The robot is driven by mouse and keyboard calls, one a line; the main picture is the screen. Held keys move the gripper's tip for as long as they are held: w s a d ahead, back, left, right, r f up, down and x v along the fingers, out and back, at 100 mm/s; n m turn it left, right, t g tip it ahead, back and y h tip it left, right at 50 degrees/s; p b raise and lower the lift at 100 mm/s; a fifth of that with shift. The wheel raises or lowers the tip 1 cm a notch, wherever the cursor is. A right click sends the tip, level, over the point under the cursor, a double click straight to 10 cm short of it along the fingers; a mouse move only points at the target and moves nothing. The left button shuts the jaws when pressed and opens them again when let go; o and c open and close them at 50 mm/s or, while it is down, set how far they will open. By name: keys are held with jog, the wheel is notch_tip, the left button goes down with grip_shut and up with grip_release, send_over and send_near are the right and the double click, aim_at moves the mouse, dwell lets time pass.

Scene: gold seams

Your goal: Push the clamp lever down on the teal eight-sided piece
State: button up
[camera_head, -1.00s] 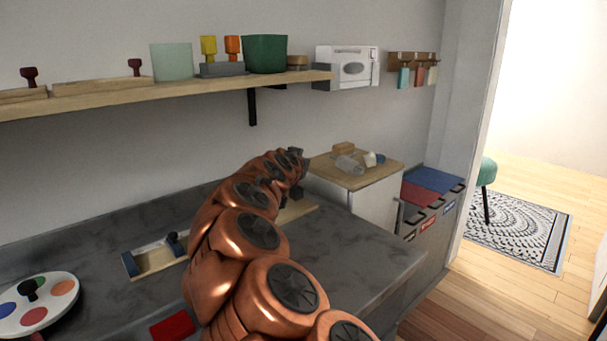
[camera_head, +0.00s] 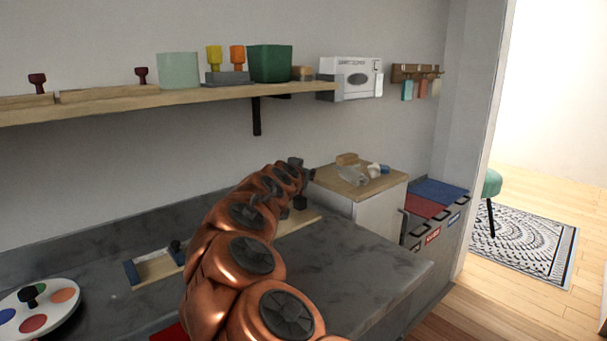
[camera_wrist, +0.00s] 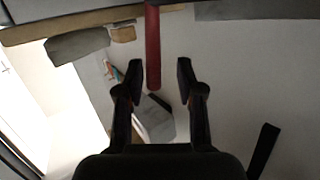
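The wrist view appears upside down. A long dark red bar (camera_wrist: 153,45) stands upright there, between the two fingers of my gripper (camera_wrist: 159,80) in the picture. It may be the clamp lever, but its base is out of the frame. My gripper is open, and I cannot tell whether it touches the bar. In the head view my gripper (camera_head: 298,182) is small and dark at the end of my copper arm, above a pale wooden board (camera_head: 298,220) on the counter. I cannot make out a teal eight-sided piece in either view; my arm hides part of the counter.
The grey counter (camera_head: 350,258) is clear at right. A wooden tray with blue ends (camera_head: 158,268) and a round palette (camera_head: 62,312) lie at left. A wooden-topped cabinet (camera_head: 335,184) with small items stands behind the gripper. A shelf (camera_head: 110,103) runs along the wall above.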

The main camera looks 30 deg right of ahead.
jog(key=shift+s+d, duration=0.1)
jog(key=shift+d, duration=0.05)
jog(key=v, duration=1.2)
dwell(0.6)
